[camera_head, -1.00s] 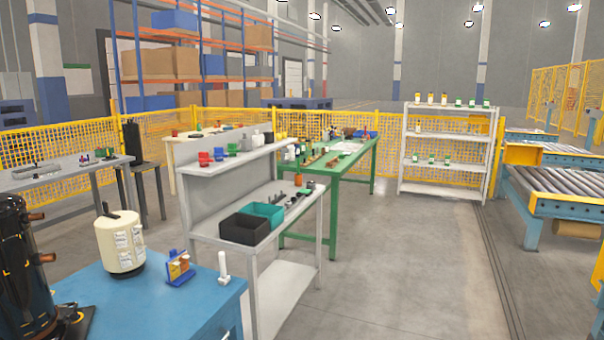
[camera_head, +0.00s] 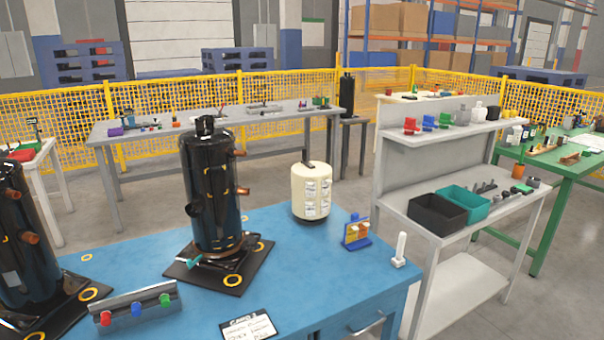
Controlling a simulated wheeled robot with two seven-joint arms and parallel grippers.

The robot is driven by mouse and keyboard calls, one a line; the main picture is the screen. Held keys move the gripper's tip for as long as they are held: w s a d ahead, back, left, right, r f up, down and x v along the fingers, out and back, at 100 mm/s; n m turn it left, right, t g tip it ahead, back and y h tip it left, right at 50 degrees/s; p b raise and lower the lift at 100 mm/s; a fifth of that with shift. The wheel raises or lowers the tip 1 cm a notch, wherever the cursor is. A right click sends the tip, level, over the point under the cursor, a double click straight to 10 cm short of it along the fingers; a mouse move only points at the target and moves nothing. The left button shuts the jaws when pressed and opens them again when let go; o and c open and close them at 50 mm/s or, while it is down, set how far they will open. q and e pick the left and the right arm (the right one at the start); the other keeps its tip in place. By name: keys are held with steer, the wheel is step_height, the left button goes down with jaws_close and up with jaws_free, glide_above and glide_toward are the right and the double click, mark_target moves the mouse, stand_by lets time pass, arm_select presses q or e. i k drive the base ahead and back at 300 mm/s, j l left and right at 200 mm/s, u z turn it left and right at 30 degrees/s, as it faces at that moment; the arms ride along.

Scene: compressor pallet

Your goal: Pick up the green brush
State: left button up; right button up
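I cannot make out a green brush for certain. A small thin teal-green item (camera_head: 189,262) lies on the black base plate (camera_head: 232,276) of the middle black compressor (camera_head: 212,190), on the blue table (camera_head: 290,240). It is too small to tell whether it is a brush. Other small green things show on the far grey table (camera_head: 321,101), too small to identify. Neither of my grippers is in view.
The blue table also holds a cream canister (camera_head: 312,190), a blue holder (camera_head: 356,232), a white upright piece (camera_head: 400,248), a grey rack (camera_head: 135,308) with coloured knobs, and another black compressor (camera_head: 22,235). A grey workbench (camera_head: 455,228) with bins stands right.

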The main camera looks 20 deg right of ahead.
mark_target(525, 146)
steer(key=i+l+z, duration=0.15)
steer(key=l+z, duration=0.2)
steer(key=z, duration=0.15)
steer(key=i+l+z, duration=0.2)
steer(key=z, duration=0.25)
steer(key=i+l+z, duration=0.25)
steer(key=z, duration=0.25)
steer(key=i+l+z, duration=0.3)
steer(key=i+z, duration=0.35)
steer(key=i, duration=0.15)
steer(key=i+u, duration=0.15)
steer(key=i, duration=0.3)
steer(key=i+l+u, duration=0.15)
steer(key=i, duration=0.3)
steer(key=i+l+u, duration=0.15)
steer(key=i, duration=0.25)
steer(key=i+l+u, duration=0.3)
steer(key=i, duration=0.15)
steer(key=i+l+u, duration=0.3)
steer(key=i+j, duration=0.05)
steer(key=i, duration=0.1)
